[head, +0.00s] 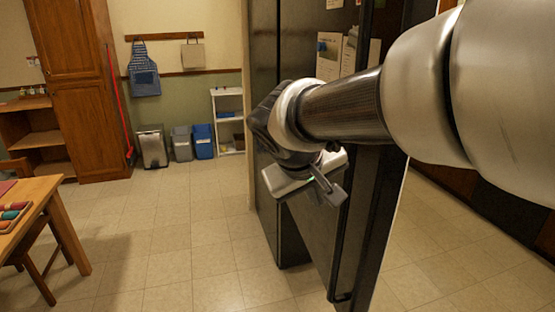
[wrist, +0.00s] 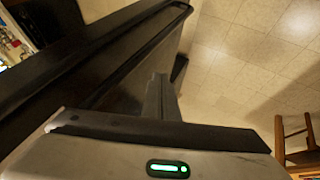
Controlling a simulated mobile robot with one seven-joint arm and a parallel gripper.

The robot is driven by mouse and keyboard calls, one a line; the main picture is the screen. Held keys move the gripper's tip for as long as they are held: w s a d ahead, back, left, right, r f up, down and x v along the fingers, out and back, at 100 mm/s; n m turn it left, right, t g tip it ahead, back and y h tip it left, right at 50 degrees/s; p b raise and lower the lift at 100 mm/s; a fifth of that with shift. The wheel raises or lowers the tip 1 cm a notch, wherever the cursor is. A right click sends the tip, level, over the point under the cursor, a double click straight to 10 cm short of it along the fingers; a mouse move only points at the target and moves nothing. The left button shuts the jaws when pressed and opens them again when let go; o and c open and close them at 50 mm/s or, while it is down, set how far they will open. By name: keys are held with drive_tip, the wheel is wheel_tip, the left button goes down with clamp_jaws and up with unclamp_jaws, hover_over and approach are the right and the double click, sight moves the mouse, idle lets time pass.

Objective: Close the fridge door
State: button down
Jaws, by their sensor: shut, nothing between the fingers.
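The black fridge (head: 268,190) stands in the middle of the head view. Its door (head: 376,235) is open, with its outer face to the left and a pale edge line along its right side. A long dark handle (wrist: 105,50) runs along the door in the wrist view. My gripper (head: 328,190) is in front of the door's outer face. Its fingers (wrist: 160,95) are shut and empty. Whether they touch the door I cannot tell. My arm hides the upper part of the door in the head view.
Papers (head: 330,57) hang on a dark surface behind my arm. A wooden table (head: 48,195) and chair (head: 38,268) stand at the left. Bins (head: 181,143) and a white shelf (head: 228,118) are at the back wall. The tiled floor (head: 180,235) between is clear.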

drive_tip(key=d, duration=0.1)
drive_tip(key=w+d, duration=0.1)
drive_tip(key=w+d+f, duration=0.1)
drive_tip(key=d, duration=0.1)
drive_tip(key=shift+w+d+f+p, duration=0.1)
drive_tip(key=shift+w+p, duration=0.05)
drive_tip(key=shift+p, duration=0.2)
drive_tip(key=shift+d, duration=0.15)
